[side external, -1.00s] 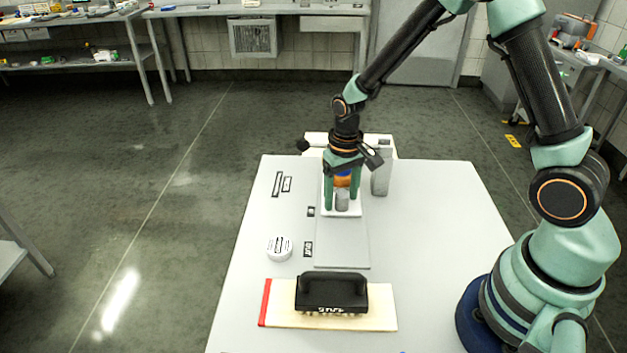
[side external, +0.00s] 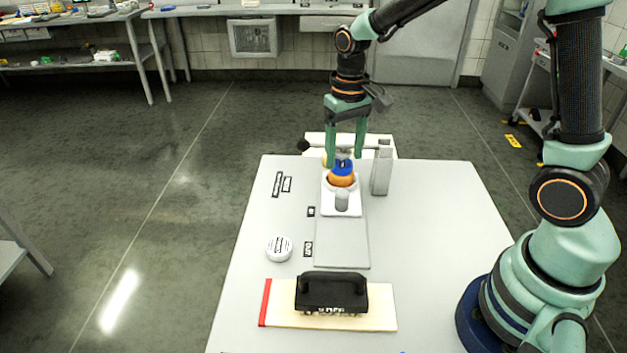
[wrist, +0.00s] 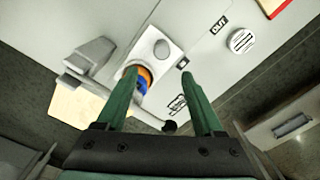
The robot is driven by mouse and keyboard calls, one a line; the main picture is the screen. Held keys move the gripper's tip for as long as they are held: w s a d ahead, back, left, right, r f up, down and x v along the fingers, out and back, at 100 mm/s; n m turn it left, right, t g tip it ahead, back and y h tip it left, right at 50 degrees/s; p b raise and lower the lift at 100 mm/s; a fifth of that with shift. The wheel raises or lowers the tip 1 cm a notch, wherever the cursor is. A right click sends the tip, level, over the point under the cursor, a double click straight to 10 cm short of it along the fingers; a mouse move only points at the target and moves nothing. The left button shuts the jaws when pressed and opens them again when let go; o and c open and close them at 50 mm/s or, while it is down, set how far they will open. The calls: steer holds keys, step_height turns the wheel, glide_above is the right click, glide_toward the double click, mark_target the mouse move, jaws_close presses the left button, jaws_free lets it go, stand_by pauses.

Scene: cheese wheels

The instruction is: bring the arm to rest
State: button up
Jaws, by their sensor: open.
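My gripper (side external: 346,162) is open and empty, with its two green fingers pointing down above the far part of the table. In the wrist view the spread fingers of my gripper (wrist: 164,90) frame the work below. Just below the fingertips, a small orange cheese wheel with a blue top (side external: 341,174) sits in a white holder (side external: 342,210). The cheese wheel shows partly behind the left finger in the wrist view (wrist: 143,84).
A grey upright block (side external: 381,172) stands just right of the holder. A black-handled brush (side external: 331,292) rests on a pale board (side external: 281,307) at the near edge. A round white labelled piece (side external: 279,248) lies at the left. The right half of the table (side external: 430,230) is clear.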

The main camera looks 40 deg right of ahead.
steer(key=shift+r, duration=0.25)
steer(key=s+r+n+t, duration=0.2)
steer(key=s+r+t, duration=0.3)
steer(key=s+r, duration=0.5)
steer(key=shift+s+r+t, duration=0.3)
steer(key=shift+s+r, duration=0.05)
steer(key=shift+s, duration=0.15)
